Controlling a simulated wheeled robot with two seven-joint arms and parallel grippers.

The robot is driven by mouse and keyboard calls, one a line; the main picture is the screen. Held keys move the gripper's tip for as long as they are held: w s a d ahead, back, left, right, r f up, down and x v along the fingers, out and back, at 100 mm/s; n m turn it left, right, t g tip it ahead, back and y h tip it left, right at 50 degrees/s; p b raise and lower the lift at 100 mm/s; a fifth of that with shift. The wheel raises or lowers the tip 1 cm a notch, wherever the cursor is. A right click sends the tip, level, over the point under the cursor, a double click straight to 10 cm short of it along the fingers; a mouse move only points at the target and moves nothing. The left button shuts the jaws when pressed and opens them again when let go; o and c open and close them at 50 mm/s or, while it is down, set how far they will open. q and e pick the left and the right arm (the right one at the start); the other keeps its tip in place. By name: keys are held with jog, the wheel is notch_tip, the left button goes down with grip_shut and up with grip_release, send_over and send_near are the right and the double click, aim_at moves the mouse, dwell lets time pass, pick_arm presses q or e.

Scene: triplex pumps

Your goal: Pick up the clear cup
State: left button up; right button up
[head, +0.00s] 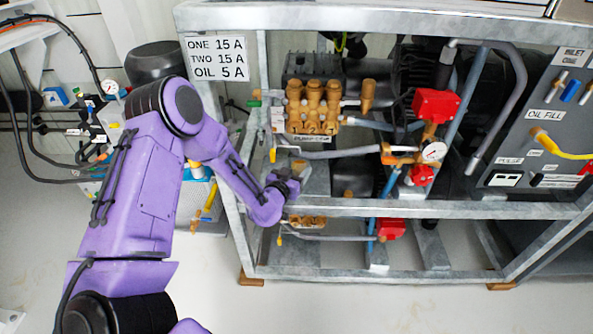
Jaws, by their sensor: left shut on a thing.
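I cannot pick out a clear cup anywhere in the head view. My right gripper is not in view.
The metal frame (400,208) holds a brass pump (313,105), red-capped valves (436,104), a gauge (433,151) and pipes close to my gripper. A grey control panel (540,120) is at the right. The pale floor (400,300) in front is clear.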

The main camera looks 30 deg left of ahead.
pick_arm(q)
jog(key=s+d+r+p, duration=0.8)
jog(key=s+d+r, duration=0.1)
jog(key=s+r, duration=0.1)
jog(key=shift+d+r+p, duration=0.25)
jog(key=shift+r+p, duration=0.1)
jog(key=shift+r, duration=0.45)
jog(key=shift+s, duration=0.1)
dwell(0.8)
